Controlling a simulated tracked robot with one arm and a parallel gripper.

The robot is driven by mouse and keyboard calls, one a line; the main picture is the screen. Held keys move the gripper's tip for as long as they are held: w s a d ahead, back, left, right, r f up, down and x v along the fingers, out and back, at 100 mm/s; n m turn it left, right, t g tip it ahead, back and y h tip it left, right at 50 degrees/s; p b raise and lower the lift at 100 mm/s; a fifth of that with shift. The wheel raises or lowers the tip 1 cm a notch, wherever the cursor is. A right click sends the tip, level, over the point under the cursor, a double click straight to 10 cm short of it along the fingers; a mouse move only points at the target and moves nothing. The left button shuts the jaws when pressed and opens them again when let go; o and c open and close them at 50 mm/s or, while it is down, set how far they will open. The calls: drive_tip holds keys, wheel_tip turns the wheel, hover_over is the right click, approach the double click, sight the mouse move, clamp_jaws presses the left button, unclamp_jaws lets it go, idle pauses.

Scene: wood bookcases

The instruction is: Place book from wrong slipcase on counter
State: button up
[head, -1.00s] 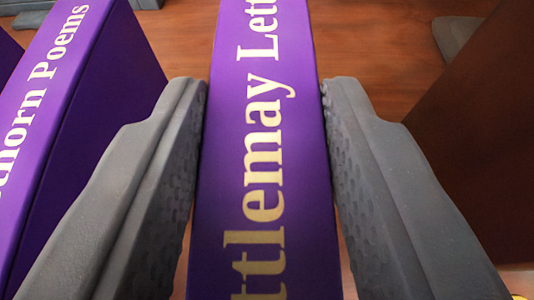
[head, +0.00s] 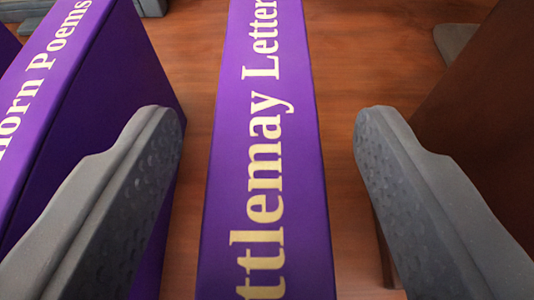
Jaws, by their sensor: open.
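A purple book (head: 225,170) with gold spine lettering, "ttlemay Letter" in the visible part, stands upright in the middle of the head view. My gripper (head: 268,130) is open, with one grey finger on each side of this book. Gaps show between both fingers and the book, so neither touches it. A second purple book (head: 110,110), its spine reading "horn Poems" in part, stands at the left, close to the left finger. The lower ends of both spines are cut off by the frame. No slipcase can be made out for certain.
The reddish-brown wood surface (head: 365,50) is bare around and beyond the middle book. A dark brown panel (head: 490,110) rises at the right, close to the right finger. Grey objects (head: 455,40) show at the upper right and at the upper left edge.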

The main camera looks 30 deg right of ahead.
drive_tip(key=p+v, duration=0.2)
drive_tip(key=v, duration=0.9)
drive_tip(key=shift+a, duration=0.1)
drive_tip(key=w+a+r+n+t+y, duration=0.1)
drive_tip(key=a+r+n+t+y, duration=0.15)
drive_tip(key=a+r, duration=0.6)
drive_tip(key=a+r+n+t+y, duration=0.1)
drive_tip(key=a+r+y, duration=0.35)
drive_tip(key=r, duration=0.75)
drive_tip(key=s+r+n, duration=0.1)
drive_tip(key=s+r, duration=0.6)
drive_tip(key=r, duration=0.3)
drive_tip(key=s+r+n, duration=0.2)
drive_tip(key=s+r, duration=0.5)
drive_tip(key=r, duration=0.4)
drive_tip(key=shift+a+t, duration=0.3)
drive_tip(key=shift+t, duration=0.05)
drive_tip(key=shift+p, duration=0.3)
